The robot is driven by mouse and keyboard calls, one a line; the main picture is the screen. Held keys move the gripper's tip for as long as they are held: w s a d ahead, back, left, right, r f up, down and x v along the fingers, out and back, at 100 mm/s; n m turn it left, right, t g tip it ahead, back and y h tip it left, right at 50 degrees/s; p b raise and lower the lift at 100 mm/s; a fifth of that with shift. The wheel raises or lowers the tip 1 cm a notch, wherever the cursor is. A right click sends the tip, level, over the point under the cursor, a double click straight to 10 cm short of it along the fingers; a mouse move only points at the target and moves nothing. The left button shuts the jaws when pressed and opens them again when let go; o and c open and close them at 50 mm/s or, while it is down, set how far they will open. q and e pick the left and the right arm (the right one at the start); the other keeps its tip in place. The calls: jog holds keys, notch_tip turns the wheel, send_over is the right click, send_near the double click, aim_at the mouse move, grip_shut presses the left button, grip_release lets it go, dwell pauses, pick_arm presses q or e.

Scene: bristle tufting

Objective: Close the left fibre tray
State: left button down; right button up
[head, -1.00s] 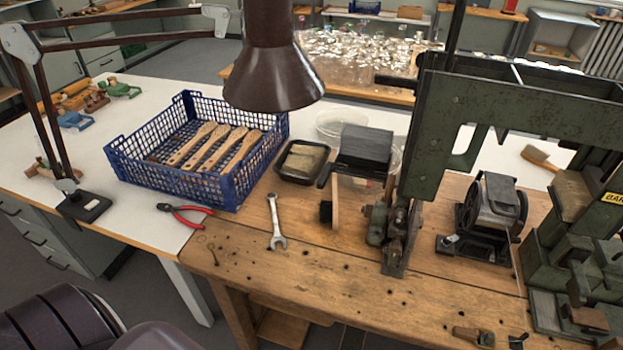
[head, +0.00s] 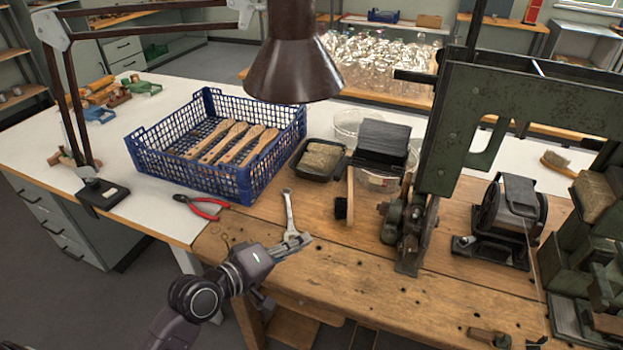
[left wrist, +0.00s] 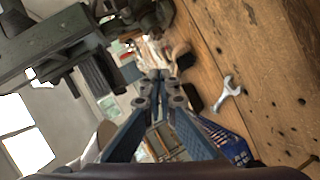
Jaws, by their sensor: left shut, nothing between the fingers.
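My left gripper (head: 300,241) is shut and empty, above the front of the wooden bench. Its closed fingertips (left wrist: 158,76) also show in the left wrist view. A black tray of tan fibre (head: 318,160) stands beyond the gripper, beside the blue crate. A dark box-like part (head: 383,138) sits left of the green machine's upright (head: 455,135), behind a wooden-handled brush. I cannot tell for sure which of these is the left fibre tray, or whether it stands open. My right gripper is in neither current view.
A wrench (head: 289,212) lies just beyond my left gripper. Red-handled pliers (head: 202,206) and a blue crate (head: 146,160) of wooden brush handles are to the left. A brown lamp shade (head: 293,65) hangs overhead. Bare bench (head: 345,275) lies right of the gripper.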

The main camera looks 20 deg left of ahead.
pick_arm(q)
jog(key=w+a+r+n+t+y, duration=0.1)
jog(key=w+a+r+n+t, duration=0.4)
jog(key=r, duration=0.3)
jog(key=w+d+g+p, duration=0.1)
jog(key=w+d+p, duration=0.3)
jog(key=w, duration=0.5)
jog(key=shift+w+d+n, duration=0.3)
jog(key=shift+d+n, duration=0.1)
jog(key=shift+d, duration=0.4)
jog(key=shift+f, duration=0.1)
